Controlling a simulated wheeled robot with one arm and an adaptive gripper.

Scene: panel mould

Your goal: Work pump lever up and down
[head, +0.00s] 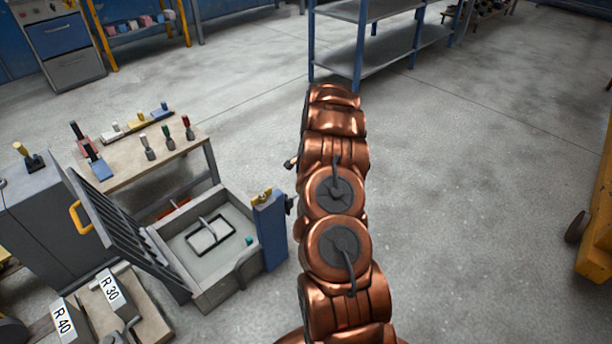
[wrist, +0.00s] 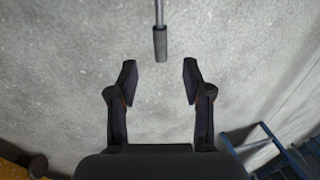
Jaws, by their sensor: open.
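A thin metal rod with a dark grip, which looks like the pump lever (wrist: 160,44), comes down from the top edge of the wrist view. My gripper (wrist: 159,76) is open, with one dark finger on each side of the lever's line. In the picture the grip's end lies between the fingertips or just ahead of them, with a gap on both sides. I see no contact, and depth is hard to judge. In the head view my copper arm covers the middle, and I cannot make out my gripper or the lever clearly there.
A blue upright box (head: 270,229) stands at the right of an open grey mould (head: 215,290), left of my arm. A hinged slatted panel (head: 125,240) leans open. A bench (head: 150,165) holds tools. Blue shelving (head: 365,60) stands behind; a yellow frame (head: 597,235) is at right. Floor between is clear.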

